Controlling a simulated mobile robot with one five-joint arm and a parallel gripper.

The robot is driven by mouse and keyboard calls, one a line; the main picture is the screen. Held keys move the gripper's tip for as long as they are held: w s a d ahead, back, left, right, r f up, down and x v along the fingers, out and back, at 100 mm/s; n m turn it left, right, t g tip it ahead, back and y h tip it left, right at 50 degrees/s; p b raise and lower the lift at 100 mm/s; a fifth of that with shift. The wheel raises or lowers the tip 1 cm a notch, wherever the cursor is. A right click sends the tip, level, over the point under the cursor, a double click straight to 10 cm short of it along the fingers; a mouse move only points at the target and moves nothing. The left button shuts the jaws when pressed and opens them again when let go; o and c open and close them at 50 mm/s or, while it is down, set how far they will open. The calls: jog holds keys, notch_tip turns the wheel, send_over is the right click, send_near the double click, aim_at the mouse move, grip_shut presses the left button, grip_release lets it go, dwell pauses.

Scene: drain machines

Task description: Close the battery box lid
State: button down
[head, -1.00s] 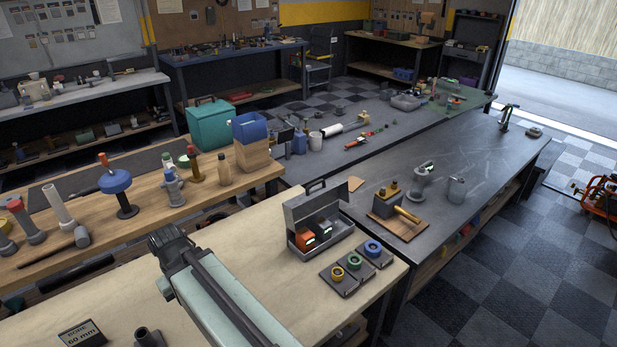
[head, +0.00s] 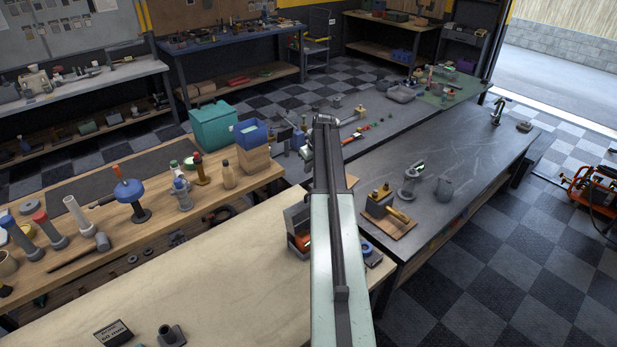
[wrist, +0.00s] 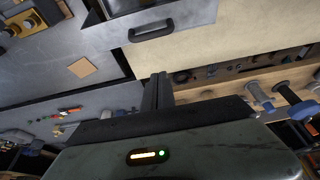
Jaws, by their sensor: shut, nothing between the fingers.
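The battery box (head: 291,238) stands on the pale wooden bench in the head view, mostly hidden behind my arm. An orange battery shows inside its left part. In the earlier head view its grey lid stands raised at the back; now my arm hides most of it. In the wrist view the lid (wrist: 115,14) shows at the top edge, with its dark handle (wrist: 152,33). My gripper (wrist: 158,78) is shut and empty, below the handle in that picture and apart from it.
The dark bench (head: 450,200) beyond carries a wooden board with brass fittings (head: 388,210).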

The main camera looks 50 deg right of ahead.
jog(key=b+x, duration=0.9)
jog(key=x, duration=0.1)
jog(key=s, duration=0.4)
jog(key=shift+s+a+r+p, duration=0.1)
jog(key=shift+a+r+p, duration=0.15)
jog(key=shift+p, duration=0.1)
